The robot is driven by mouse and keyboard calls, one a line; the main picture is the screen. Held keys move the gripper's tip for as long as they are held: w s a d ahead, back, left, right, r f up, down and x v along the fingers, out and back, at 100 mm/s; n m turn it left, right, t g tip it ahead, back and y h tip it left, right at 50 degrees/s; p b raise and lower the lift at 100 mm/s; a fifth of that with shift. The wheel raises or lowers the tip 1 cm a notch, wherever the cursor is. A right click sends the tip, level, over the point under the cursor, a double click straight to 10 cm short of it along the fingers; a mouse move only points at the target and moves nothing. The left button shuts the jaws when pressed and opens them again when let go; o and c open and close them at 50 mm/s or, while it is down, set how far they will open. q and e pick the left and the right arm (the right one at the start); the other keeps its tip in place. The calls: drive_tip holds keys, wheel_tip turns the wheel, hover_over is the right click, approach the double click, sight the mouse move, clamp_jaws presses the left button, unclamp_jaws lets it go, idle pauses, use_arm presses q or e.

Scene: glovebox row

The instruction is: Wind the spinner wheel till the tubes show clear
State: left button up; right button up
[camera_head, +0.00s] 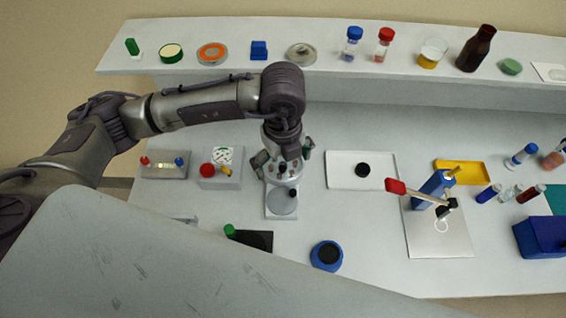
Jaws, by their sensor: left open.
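My left gripper (283,172) is open and points down over a small pale stand with a round disc (283,203). It hides the stand's upper part, and I cannot tell whether they touch. A blue upright device (434,188) with a pale crank bar and red knob (396,187) stands on a light plate, well right of the gripper. I cannot tell for sure which of these carries the spinner wheel. Several small capped tubes (488,194) lie at the right; whether their contents are clear is too small to tell. My right gripper is not in view.
A grey box with a red button (208,170) stands close left of the gripper. A white pad (345,178) lies to its right, and a blue round pot (326,255) nearer the front. The raised back shelf (215,76) holds vials and a bottle (476,48).

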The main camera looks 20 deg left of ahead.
use_arm(q)
wheel_tip(320, 180, up, 11)
drive_tip(key=shift+f, duration=0.15)
drive_tip(key=shift+f, duration=0.1)
